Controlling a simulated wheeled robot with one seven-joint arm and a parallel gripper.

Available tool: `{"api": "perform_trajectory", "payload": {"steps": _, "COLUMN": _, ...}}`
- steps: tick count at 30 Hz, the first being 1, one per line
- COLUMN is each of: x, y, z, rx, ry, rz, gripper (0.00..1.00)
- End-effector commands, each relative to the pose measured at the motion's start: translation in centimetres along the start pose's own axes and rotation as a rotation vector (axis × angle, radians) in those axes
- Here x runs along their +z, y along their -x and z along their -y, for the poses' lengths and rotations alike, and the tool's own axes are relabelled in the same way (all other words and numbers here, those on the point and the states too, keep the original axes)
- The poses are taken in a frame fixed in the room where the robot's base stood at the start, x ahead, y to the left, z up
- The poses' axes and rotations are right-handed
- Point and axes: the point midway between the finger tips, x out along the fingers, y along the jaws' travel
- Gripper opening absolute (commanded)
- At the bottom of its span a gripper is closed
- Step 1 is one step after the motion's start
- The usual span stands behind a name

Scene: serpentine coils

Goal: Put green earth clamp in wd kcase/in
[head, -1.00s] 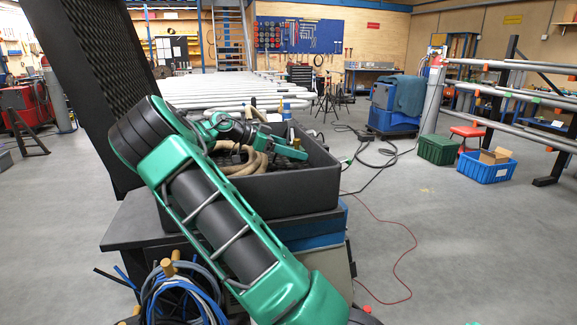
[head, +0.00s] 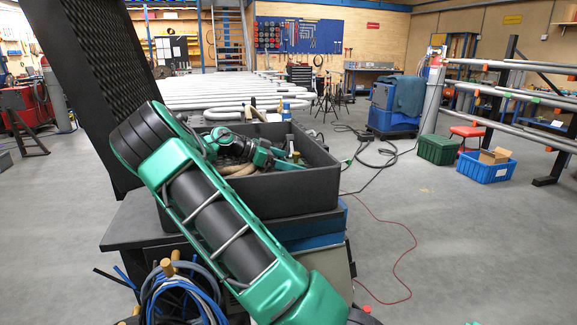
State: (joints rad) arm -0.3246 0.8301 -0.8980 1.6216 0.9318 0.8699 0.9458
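The black case (head: 290,192) stands open on a cart, its foam-lined lid (head: 85,80) raised at the left. My arm reaches over the case's near left side, and my gripper (head: 272,158) is low inside the case opening. Small green parts (head: 290,165) show at my gripper, but I cannot tell whether they are the earth clamp or part of my gripper. The fingers are too small and dark to tell whether they are open or shut. A beige coiled cable or hose (head: 240,171) lies inside the case, partly hidden by my arm.
Blue and grey cables (head: 185,298) hang at the cart's front. Silver pipe coils (head: 225,92) lie behind the case. A green crate (head: 437,149) and a blue bin (head: 487,167) stand on the right floor.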

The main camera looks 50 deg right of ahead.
Motion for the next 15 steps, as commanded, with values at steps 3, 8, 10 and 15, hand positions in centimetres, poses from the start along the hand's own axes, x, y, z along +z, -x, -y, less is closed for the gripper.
{"api": "perform_trajectory", "payload": {"steps": 3, "x": 0.0, "y": 0.0, "z": 0.0, "rx": 0.000, "ry": 0.000, "rz": 0.000, "gripper": 0.85}}
{"api": "perform_trajectory", "payload": {"steps": 8, "x": -0.1, "y": 0.3, "z": 0.0, "rx": -0.001, "ry": 0.001, "rz": 0.000, "gripper": 0.85}}
{"api": "perform_trajectory", "payload": {"steps": 10, "x": 0.0, "y": 0.9, "z": 0.1, "rx": -0.002, "ry": 0.001, "rz": 0.000, "gripper": 0.85}}
{"api": "perform_trajectory", "payload": {"steps": 15, "x": 0.0, "y": 3.5, "z": 0.1, "rx": -0.004, "ry": 0.001, "rz": -0.001, "gripper": 0.85}}
